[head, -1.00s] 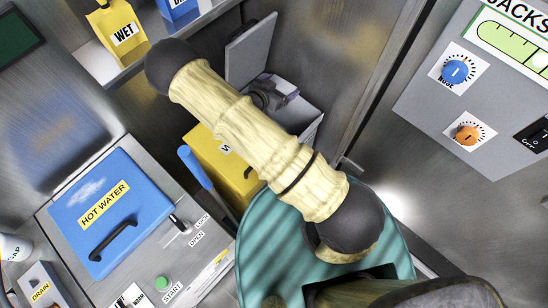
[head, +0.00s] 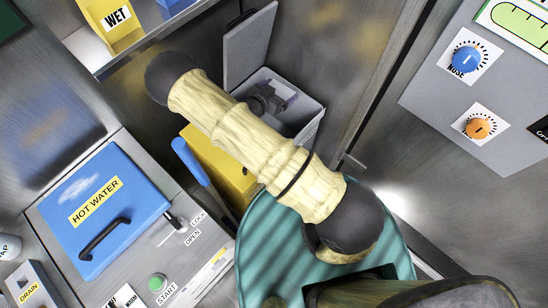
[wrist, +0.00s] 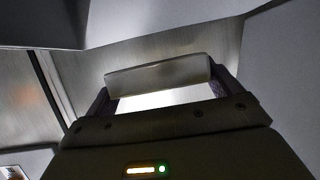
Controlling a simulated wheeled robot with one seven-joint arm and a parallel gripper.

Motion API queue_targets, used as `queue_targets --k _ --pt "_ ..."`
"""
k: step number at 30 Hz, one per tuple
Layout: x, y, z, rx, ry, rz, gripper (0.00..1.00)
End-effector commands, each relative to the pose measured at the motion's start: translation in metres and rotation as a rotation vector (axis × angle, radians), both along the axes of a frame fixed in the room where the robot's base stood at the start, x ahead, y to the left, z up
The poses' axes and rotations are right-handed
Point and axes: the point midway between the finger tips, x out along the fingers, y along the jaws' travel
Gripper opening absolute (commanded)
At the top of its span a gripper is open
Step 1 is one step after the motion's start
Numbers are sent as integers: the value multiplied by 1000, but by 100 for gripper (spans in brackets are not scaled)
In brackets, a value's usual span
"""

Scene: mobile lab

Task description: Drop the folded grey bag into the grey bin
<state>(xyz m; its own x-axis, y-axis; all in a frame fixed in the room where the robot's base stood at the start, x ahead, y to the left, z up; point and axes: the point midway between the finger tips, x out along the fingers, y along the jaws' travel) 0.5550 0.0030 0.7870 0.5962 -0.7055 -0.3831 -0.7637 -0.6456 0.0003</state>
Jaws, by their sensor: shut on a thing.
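The grey bin (head: 310,125) stands behind my arm in the head view, with its grey lid (head: 250,45) raised. My gripper (head: 264,98) is over the bin's opening, partly inside it in the picture; its exact height is unclear. In the wrist view my gripper (wrist: 160,88) is shut on the folded grey bag (wrist: 157,74), a flat grey piece held across between the two fingers. In the head view the bag is mostly hidden behind my gripper, and I cannot make out its outline. My arm covers the bin's front left part.
A yellow container (head: 228,165) stands just in front of the bin, beside a blue handle (head: 192,160). A blue hot water lid (head: 105,210) is at the lower left. A yellow WET box (head: 112,25) sits on a shelf. A panel with dials (head: 475,90) is at the right.

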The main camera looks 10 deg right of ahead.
Motion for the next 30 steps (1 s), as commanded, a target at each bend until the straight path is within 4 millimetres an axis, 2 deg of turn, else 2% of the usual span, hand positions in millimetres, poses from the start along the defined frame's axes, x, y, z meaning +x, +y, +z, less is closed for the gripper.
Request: queue_targets --k 3,4,5,6,13,17,20,30 --pt "0 -3 1 -1 -1 -4 69" --pt "0 -3 1 -1 -1 -5 92" --pt "0 -4 1 -1 0 -6 98" --pt "0 -4 1 -1 0 -6 100" --pt "0 -4 1 0 0 -8 100" --pt "-4 3 3 1 0 -4 100" --pt "-12 12 8 2 0 -5 100" --pt "-50 59 33 3 0 -5 100"
